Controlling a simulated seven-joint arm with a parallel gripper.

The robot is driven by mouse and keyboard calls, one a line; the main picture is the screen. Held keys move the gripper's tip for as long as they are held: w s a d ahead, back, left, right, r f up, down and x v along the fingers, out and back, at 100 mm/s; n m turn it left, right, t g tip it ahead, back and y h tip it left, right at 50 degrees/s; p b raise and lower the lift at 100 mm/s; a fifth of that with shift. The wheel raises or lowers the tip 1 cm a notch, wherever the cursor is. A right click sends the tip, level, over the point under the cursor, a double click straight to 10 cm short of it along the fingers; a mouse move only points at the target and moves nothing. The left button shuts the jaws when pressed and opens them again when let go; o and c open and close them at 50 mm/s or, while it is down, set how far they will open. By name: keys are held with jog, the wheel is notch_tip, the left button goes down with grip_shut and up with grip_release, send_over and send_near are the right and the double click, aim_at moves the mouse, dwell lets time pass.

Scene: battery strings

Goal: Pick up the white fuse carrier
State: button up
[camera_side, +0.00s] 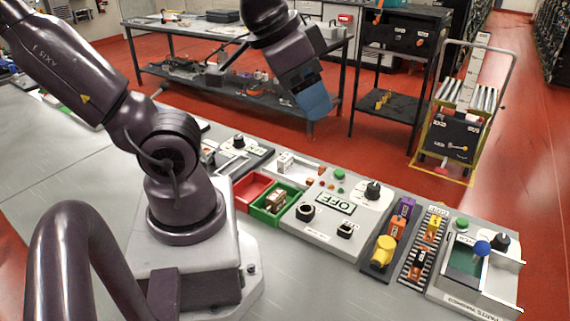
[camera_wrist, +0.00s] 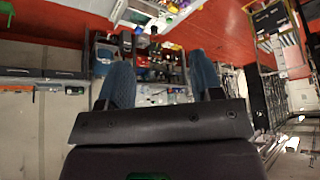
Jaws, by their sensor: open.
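A small white block (camera_side: 285,162), which looks like the white fuse carrier, sits at the back of the bench beside the light grey OFF panel (camera_side: 300,230). Its details are too small to make out. My gripper (camera_side: 312,106) is raised well above the bench, apart from the block, with its blue fingers up and to the right of it in the side view. In the wrist view, the two blue fingers of my gripper (camera_wrist: 160,78) stand apart with nothing between them. I cannot make out the white block in the wrist view.
A red bin (camera_side: 252,188) and a green bin (camera_side: 268,216) holding a brownish piece (camera_side: 276,200) stand left of the panel.

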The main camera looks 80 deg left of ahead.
jog(key=n+g, duration=0.6)
jog(key=n, duration=0.3)
send_near(285, 156)
notch_tip(285, 156, down, 5)
jog(key=shift+s+d+f, duration=0.1)
jog(key=shift+s+d, duration=0.05)
jog(key=shift+f, duration=3)
jog(key=c, duration=1.1)
